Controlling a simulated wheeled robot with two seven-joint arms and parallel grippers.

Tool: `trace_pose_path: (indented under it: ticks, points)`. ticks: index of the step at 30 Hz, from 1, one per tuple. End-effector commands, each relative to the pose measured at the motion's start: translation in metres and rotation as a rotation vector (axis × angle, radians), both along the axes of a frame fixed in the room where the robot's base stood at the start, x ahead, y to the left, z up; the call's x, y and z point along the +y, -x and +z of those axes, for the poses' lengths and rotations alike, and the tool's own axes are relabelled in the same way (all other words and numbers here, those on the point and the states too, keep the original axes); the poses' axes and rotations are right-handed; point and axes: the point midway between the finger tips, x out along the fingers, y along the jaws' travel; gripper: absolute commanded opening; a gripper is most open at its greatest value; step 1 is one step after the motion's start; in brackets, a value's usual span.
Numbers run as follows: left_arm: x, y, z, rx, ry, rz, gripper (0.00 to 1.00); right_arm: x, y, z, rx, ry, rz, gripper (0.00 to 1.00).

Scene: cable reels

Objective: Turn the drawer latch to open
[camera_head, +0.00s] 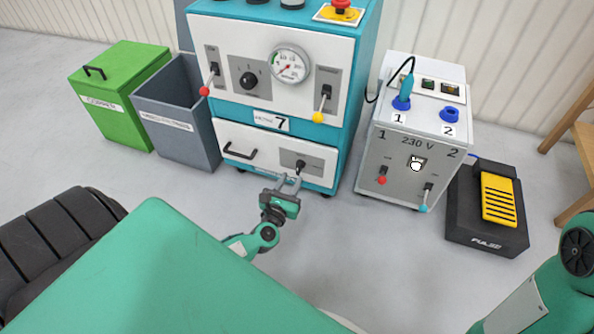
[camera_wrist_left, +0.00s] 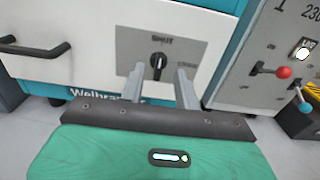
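The drawer latch is a black knob (camera_head: 300,165) on a grey plate at the right of the white drawer front (camera_head: 235,140). In the left wrist view the knob (camera_wrist_left: 158,66) has a light mark and stands close to upright, beside the label "SHUT" above it. My left gripper (camera_head: 290,183) is in front of the latch. In the left wrist view its two fingers (camera_wrist_left: 157,88) are apart, one on each side below the knob, with nothing between them. I cannot tell whether they touch the plate. My right gripper is out of view; only part of my right arm shows.
The drawer has a black handle (camera_head: 240,151) at its left. A white 230 V box (camera_head: 412,150) with levers stands to the right, then a black and yellow pedal (camera_head: 497,200). Grey (camera_head: 180,120) and green (camera_head: 118,95) bins stand left.

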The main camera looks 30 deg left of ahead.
Motion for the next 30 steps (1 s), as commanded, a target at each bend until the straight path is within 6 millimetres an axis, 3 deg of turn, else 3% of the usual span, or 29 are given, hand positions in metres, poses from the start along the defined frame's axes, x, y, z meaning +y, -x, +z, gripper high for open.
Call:
trace_pose_path:
  ticks: [3,9,22,23,27,30]
  points:
    - [0.006,-0.023,-0.001,-0.003,-0.001,0.000,0.33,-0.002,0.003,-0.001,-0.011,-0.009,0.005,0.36]
    - [0.011,-0.047,-0.001,-0.002,-0.001,0.000,0.33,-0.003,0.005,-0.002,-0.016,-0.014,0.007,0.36]
    - [0.013,-0.056,0.001,0.000,-0.001,-0.001,0.33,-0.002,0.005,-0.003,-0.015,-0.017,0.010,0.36]
    - [0.013,-0.056,0.001,0.000,-0.001,-0.001,0.31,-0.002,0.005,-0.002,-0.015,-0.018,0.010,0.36]
    - [0.013,-0.056,0.000,0.000,-0.001,0.000,0.03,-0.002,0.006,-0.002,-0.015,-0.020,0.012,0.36]
    - [0.013,-0.056,0.000,0.000,-0.001,0.000,0.00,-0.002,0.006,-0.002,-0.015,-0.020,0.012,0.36]
